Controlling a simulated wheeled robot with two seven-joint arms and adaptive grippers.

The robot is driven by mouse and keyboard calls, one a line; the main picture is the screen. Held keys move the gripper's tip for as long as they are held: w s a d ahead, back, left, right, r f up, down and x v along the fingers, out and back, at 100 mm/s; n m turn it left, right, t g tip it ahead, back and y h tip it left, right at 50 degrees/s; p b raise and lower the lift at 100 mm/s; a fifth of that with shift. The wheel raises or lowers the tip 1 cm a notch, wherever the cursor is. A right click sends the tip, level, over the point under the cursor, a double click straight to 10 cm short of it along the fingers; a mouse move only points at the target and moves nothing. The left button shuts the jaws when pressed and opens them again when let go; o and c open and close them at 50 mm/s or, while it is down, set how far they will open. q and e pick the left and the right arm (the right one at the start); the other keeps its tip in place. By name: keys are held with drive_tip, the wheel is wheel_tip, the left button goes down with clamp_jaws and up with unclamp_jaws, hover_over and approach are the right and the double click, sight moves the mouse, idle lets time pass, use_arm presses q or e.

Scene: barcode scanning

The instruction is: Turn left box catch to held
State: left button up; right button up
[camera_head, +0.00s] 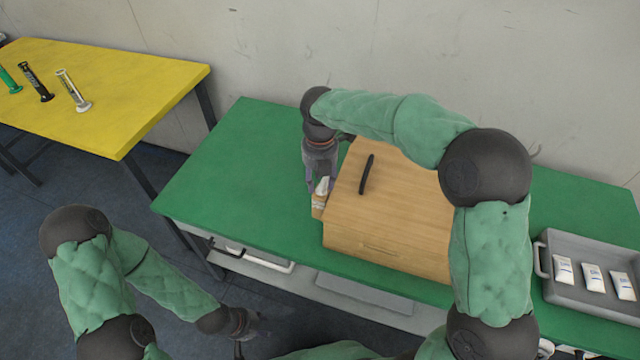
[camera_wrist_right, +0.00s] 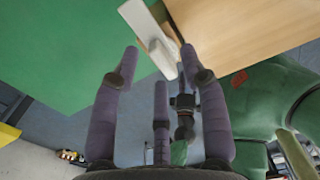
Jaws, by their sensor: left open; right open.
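A light wooden box (camera_head: 385,215) with a dark handle on its sloping lid stands on the green table. A small white and tan piece (camera_head: 320,193) sits at its left side, under my right gripper (camera_head: 321,182); I cannot tell from the head view if it is the catch. In the right wrist view, a pale catch-like piece (camera_wrist_right: 150,32) lies at the box's edge, just beyond the fingertips of my right gripper (camera_wrist_right: 159,62). That gripper is open with nothing clearly held. My left gripper (camera_head: 246,323) is open and low in front of the table, away from the box.
A grey tray (camera_head: 545,290) with several white tubes is at the right of the green table (camera_head: 225,160). A yellow table (camera_head: 120,85) at the left holds several cylinders. The green table left of the box is clear. My right arm reaches over the box.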

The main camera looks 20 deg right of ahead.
drive_tip(key=shift+f, duration=0.35)
drive_tip(key=shift+c, duration=0.3)
clamp_jaws()
